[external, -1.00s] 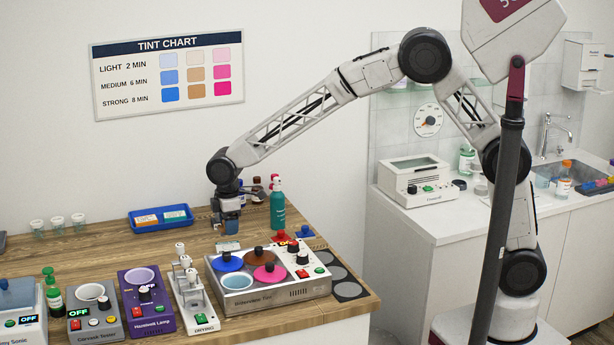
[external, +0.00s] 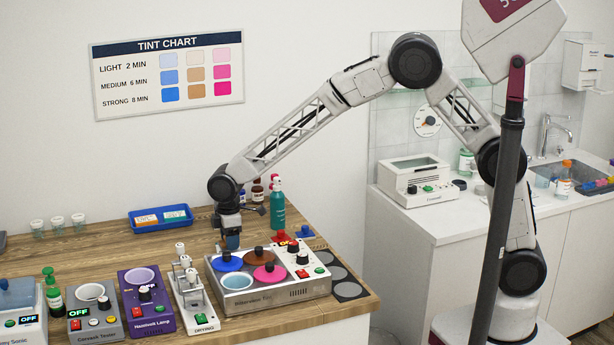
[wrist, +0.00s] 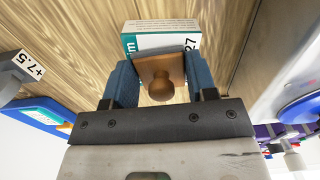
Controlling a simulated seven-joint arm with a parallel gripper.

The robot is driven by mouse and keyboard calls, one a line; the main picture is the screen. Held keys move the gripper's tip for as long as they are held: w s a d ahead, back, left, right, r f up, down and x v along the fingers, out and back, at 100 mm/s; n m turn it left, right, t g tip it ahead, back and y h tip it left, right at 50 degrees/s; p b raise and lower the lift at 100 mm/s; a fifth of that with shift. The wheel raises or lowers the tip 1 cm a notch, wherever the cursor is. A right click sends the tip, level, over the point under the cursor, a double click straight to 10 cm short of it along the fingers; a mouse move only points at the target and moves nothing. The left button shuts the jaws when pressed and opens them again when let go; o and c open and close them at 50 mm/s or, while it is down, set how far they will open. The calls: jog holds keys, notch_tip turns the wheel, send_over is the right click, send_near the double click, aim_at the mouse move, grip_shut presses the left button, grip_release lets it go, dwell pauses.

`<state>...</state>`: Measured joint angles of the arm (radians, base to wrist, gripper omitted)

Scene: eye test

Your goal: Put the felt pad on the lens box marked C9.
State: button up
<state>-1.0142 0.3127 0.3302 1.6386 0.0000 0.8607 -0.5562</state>
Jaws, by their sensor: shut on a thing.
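My gripper (external: 231,242) is low over the wooden counter, just behind the tint bath. In the wrist view, its blue fingers (wrist: 161,78) are shut on the felt pad, a brown square piece with a round knob (wrist: 160,88) and a grey edge. Directly under and beyond the pad lies a white and teal lens box (wrist: 160,38). Its marking is partly covered; I read "27" at its right side and cannot make out C9. I cannot tell whether the pad touches the box. In the external view the gripper hides the pad and most of the box.
A blue tray (external: 146,229) with an orange-and-white and a teal-and-white box stands behind to the left. The steel tint bath (external: 275,300) with coloured lids is close in front. A teal bottle (external: 278,210) stands behind right. Counter left of the gripper is clear.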

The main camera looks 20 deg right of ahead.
jog(key=shift+f, duration=0.1)
jog(key=o, duration=1)
jog(key=shift+r, duration=6.15)
